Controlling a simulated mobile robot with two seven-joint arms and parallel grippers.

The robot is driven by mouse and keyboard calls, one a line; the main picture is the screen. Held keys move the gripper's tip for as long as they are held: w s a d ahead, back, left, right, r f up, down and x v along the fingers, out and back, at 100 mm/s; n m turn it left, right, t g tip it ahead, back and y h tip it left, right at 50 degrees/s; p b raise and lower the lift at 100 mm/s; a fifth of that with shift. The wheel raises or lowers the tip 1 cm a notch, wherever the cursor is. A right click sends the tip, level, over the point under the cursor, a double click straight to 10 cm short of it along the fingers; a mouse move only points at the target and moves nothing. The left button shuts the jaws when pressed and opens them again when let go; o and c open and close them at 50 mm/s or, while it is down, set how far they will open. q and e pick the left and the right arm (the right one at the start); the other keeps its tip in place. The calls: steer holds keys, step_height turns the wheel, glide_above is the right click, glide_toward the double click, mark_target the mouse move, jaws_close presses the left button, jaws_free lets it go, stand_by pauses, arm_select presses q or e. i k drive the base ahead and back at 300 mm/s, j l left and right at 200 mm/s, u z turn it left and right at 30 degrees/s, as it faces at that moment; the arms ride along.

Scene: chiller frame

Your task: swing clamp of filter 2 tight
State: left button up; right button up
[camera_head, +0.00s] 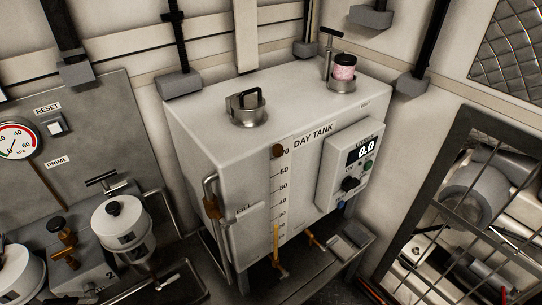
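Filter 2 is most likely the white canister (133,252) at the lower left, beside a label "2". It has a dark knob (113,208) on its top and stands upright. A dark T-shaped handle (102,180) stands just behind its top; it may be the clamp's handle. I cannot tell from here how tight the clamp is. Another white canister (20,278) is cut off at the lower left corner. Neither of my grippers shows in this view.
A brass valve (64,240) stands between the canisters. A gauge (14,140) and a RESET switch (55,125) are on the grey panel behind. The white day tank (195,135) fills the middle, with a display box (340,185) reading 0.0. A barred frame (425,175) stands at right.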

mark_target(107, 190)
steer(key=u, duration=1.3)
steer(key=l+z, duration=0.45)
steer(key=i+j, duration=0.05)
steer(key=j, duration=0.1)
